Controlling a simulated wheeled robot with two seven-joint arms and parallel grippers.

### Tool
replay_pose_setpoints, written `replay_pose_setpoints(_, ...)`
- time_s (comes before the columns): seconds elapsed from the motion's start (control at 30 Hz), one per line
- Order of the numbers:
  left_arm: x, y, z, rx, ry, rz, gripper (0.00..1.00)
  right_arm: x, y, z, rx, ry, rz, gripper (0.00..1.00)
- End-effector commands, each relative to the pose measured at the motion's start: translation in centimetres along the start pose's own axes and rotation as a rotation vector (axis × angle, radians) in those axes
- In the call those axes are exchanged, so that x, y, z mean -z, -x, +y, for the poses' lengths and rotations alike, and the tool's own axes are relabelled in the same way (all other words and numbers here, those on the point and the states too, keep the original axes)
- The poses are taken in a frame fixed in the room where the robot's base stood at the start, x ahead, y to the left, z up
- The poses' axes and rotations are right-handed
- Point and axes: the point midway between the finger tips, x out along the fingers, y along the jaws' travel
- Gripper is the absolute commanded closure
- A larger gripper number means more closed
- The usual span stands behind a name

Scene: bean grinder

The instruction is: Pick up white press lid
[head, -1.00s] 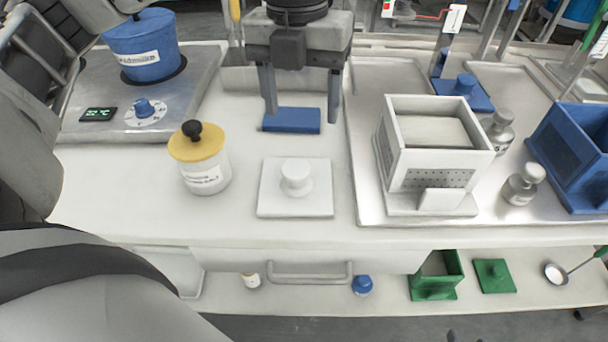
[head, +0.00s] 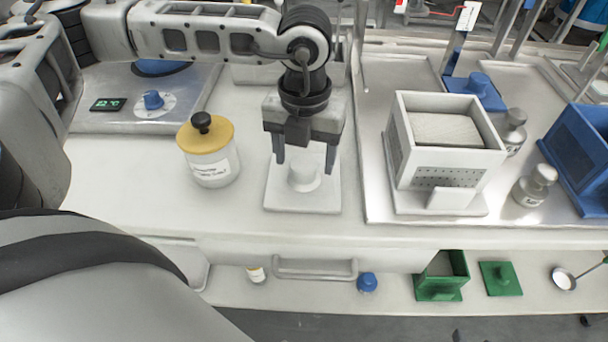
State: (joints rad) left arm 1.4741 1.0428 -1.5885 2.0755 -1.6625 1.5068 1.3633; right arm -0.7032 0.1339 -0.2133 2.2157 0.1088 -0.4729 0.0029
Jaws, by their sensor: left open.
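The white press lid (head: 320,200) is a square plate with a round knob (head: 304,176) on top, lying flat on the white counter. My left gripper (head: 304,166) points down over it, open. Its two fingers appear on either side of the knob, with a gap to each side. I cannot tell how far the fingertips are above the plate. The gripper body hides the back of the lid. My right gripper is not in view.
A white jar with a yellow lid (head: 207,165) stands left of the press lid. A white press box (head: 445,155) stands on a metal tray to the right, with metal weights (head: 534,187) beside it. A drawer handle (head: 315,270) is below the counter edge.

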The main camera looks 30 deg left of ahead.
Motion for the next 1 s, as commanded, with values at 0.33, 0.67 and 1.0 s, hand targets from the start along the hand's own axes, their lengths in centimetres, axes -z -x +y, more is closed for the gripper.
replay_pose_setpoints(0.33,0.0,-2.4,0.0,0.002,0.001,0.000,0.36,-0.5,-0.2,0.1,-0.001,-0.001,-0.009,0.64)
replay_pose_setpoints(0.67,0.0,-2.3,0.0,0.002,0.001,0.000,0.88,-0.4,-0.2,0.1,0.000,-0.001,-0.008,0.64)
replay_pose_setpoints(1.0,-0.1,-1.8,-0.1,0.003,0.001,-0.002,0.88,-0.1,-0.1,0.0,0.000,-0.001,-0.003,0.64)
